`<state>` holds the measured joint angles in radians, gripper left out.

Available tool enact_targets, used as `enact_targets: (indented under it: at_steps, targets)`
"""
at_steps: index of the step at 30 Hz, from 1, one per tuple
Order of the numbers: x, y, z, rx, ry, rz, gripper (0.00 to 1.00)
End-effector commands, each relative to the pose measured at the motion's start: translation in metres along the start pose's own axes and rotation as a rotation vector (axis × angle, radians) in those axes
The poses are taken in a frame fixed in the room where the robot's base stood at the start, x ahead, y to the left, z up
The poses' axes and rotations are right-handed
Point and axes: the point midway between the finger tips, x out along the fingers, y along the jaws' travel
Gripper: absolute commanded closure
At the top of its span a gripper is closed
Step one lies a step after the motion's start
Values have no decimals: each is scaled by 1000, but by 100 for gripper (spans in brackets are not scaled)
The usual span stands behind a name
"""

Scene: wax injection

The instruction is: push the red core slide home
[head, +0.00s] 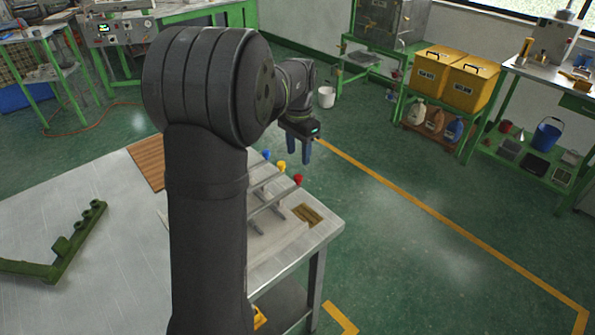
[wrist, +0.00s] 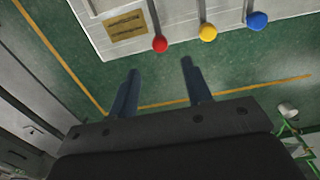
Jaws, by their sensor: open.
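The red core slide ends in a red knob (head: 298,179) on a grey rod, the nearest of three at the metal block's edge in the head view. In the wrist view the red knob (wrist: 160,44) sticks out past the block's edge, next to a brass plate. My gripper (head: 306,160) is open and empty, beyond the knobs and past the table edge. In the wrist view its two fingers (wrist: 160,72) point toward the block, below the red and yellow knobs, with a gap between. My arm hides part of the block in the head view.
A yellow knob (head: 281,166) and a blue knob (head: 266,154) stand beside the red one on their own rods. A brass plate (head: 308,215) lies near the corner. A green part (head: 62,243) lies on the table's left.

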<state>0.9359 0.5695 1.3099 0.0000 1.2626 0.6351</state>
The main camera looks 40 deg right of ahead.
Motion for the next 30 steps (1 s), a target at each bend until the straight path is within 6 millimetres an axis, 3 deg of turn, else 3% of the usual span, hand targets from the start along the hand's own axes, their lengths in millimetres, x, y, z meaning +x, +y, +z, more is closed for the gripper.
enact_targets:
  at_steps: [3,10,15,24,30]
  targets:
    - [27,0,1,0,-3,2,55]
    - [64,0,0,0,-2,1,55]
    - [76,0,0,0,0,0,55]
    - [78,0,0,0,1,0,55]
    - [78,0,0,0,1,0,92]
